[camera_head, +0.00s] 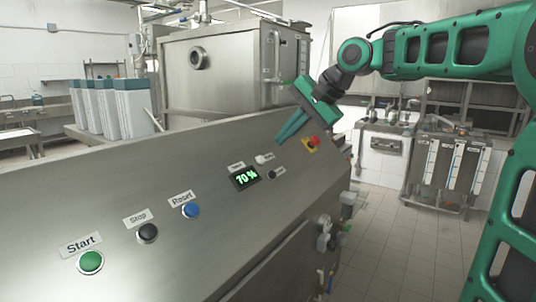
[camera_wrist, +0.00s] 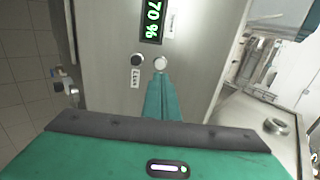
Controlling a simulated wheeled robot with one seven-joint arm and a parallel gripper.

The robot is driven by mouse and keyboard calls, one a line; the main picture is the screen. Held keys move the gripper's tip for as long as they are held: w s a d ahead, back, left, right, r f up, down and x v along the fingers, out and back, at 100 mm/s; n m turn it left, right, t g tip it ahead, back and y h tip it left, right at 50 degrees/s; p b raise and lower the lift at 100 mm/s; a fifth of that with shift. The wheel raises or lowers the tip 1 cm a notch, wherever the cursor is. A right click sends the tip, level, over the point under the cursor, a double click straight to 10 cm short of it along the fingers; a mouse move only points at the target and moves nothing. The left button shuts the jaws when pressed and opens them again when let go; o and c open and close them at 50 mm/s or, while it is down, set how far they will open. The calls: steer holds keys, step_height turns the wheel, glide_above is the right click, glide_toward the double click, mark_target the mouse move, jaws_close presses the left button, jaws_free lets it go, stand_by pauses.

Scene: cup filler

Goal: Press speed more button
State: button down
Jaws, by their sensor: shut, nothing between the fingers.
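The speed panel has a display (camera_head: 246,178) reading 70 % in green digits; it also shows in the wrist view (camera_wrist: 152,20). Next to it are a white button (camera_head: 260,159) and a black button (camera_head: 271,175), each with a small label. In the wrist view the black button (camera_wrist: 138,59) has a label that seems to read "Less", and the white button (camera_wrist: 160,63) is beyond my fingertips. My gripper (camera_head: 282,139) is shut and empty, its teal fingers pointing down at the panel. In the wrist view the fingertips (camera_wrist: 160,80) line up with the white button; contact cannot be told.
A red emergency knob (camera_head: 311,142) is right of my gripper. Green Start (camera_head: 90,261), black Stop (camera_head: 147,232) and blue Reset (camera_head: 191,210) buttons sit lower left on the sloped steel panel. A steel tank (camera_head: 225,75) stands behind. Tiled floor is clear at right.

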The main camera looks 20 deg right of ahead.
mark_target(262, 158)
steer(key=x, duration=0.7)
steer(key=shift+a+f, duration=0.1)
steer(key=shift+f, duration=0.1)
steer(key=shift+w, duration=0.1)
